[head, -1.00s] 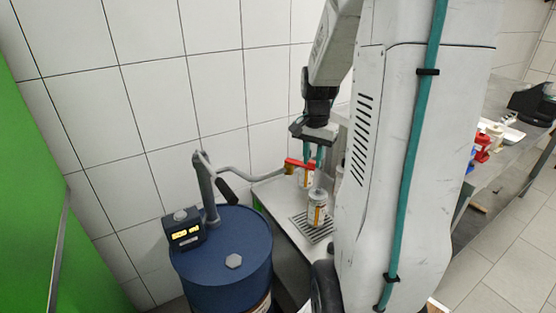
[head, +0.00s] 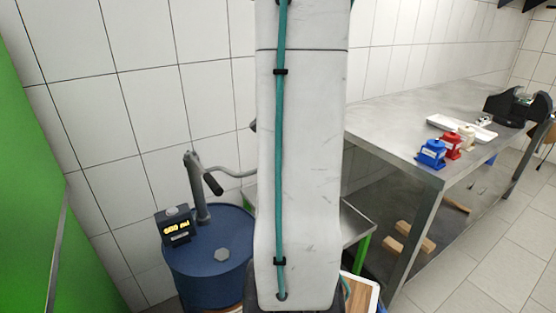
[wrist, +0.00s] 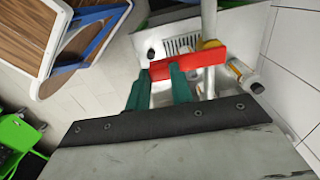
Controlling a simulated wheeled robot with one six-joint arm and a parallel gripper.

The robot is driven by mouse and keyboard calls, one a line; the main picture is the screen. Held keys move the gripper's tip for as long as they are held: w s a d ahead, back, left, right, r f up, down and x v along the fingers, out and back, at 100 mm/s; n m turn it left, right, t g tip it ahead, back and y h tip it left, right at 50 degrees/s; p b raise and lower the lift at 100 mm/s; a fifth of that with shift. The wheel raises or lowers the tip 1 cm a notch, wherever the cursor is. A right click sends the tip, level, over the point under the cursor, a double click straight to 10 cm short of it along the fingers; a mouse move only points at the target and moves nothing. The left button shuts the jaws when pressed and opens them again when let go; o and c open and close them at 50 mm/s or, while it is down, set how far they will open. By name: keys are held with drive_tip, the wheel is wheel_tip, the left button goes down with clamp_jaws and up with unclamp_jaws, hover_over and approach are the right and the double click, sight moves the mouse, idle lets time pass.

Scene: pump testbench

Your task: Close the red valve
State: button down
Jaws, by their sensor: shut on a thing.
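The red valve handle (wrist: 205,61) shows as a red bar in the upper middle of the wrist view, crossing a pale vertical pipe (wrist: 208,83). My gripper (wrist: 161,72) has its two teal fingertips at the left end of this bar and is shut on it. In the head view, my own white column hides the gripper and the red handle.
A blue drum (head: 207,262) with a hand pump and display (head: 173,228) stands left. A steel bench (head: 400,147) with blue, red and white small containers is at right.

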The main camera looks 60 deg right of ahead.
idle(0.3)
drive_tip(key=c, duration=1.2)
unclamp_jaws()
drive_tip(key=shift+r, duration=0.15)
wheel_tip(320, 180, up, 8)
drive_tip(key=shift+f, duration=0.2)
